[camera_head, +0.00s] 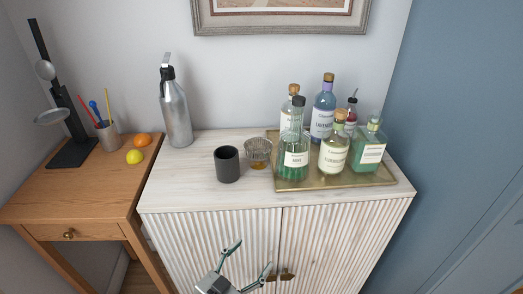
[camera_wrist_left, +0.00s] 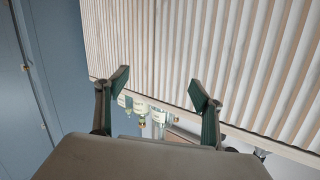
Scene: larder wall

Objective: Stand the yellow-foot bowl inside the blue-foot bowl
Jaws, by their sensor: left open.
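A small ribbed clear glass bowl (camera_head: 258,148) with an amber-yellow foot stands upright on the white cabinet top, between a black cup and the tray of bottles. I take it for the yellow-foot bowl. I cannot make out a blue-foot bowl in either view. My left gripper (camera_head: 249,257) is open and empty, in front of the cabinet doors and below the top's front edge. In the left wrist view its two fingers (camera_wrist_left: 160,92) are spread apart with nothing between them. My right gripper is not in view.
The black cup (camera_head: 227,165) stands close left of the glass bowl. A brass tray (camera_head: 337,184) with several bottles is close right. A silver bottle (camera_head: 175,112) stands at the back left. The front left of the cabinet top (camera_head: 180,189) is clear.

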